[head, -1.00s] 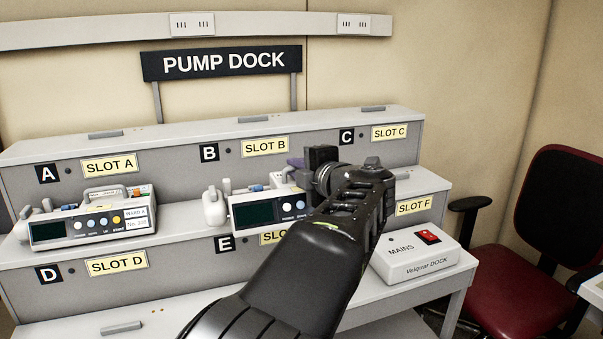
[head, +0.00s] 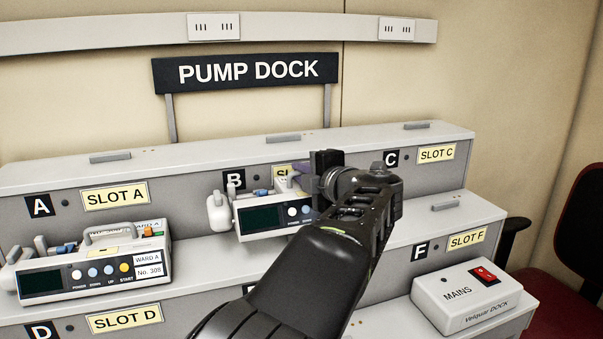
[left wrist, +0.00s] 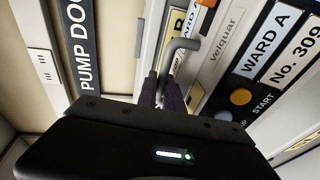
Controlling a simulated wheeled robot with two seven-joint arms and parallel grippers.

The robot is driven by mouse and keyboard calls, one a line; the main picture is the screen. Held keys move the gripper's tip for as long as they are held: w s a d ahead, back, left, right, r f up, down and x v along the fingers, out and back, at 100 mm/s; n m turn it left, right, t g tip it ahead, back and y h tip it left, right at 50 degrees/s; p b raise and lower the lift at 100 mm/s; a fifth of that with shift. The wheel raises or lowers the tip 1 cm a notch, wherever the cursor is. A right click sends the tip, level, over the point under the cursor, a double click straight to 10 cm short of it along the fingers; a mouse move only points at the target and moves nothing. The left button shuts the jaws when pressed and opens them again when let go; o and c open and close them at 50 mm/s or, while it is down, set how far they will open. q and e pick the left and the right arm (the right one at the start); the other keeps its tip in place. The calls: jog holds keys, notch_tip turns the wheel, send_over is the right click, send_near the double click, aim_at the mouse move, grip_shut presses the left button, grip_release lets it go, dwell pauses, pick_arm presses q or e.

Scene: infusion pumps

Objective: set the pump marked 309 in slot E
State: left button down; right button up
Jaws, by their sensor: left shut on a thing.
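The pump marked 309 (head: 262,218) is white with a dark screen and hangs in front of the slot B panel, partly covering its label. Its "WARD A No. 309" label (left wrist: 287,48) reads clearly in the left wrist view. My left gripper (head: 312,180) is shut on the pump's grey carrying handle (left wrist: 178,52); the fingers (left wrist: 160,90) also show in the left wrist view. My left arm hides the pump's right end and the slot E label. Only an edge of the E marker (head: 247,288) shows below the pump. My right gripper is out of view.
A similar pump marked 308 (head: 92,262) stands at left below the SLOT A label (head: 115,195). The white mains box (head: 472,297) with a red switch sits at lower right, below slot F. A red chair (head: 575,250) stands at far right.

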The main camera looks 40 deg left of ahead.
pick_arm(q)
jog(key=shift+f+b, duration=0.9)
jog(key=shift+b, duration=0.2)
jog(key=shift+f, duration=0.45)
jog(key=shift+d, duration=0.1)
dwell(0.3)
jog(key=shift+f+b, duration=0.9)
jog(key=shift+f, duration=0.5)
dwell(1.7)
jog(key=c, duration=1.4)
grip_release()
jog(key=shift+s, duration=0.1)
jog(key=shift+f, duration=0.25)
jog(key=v, duration=0.8)
jog(key=shift+r, duration=0.2)
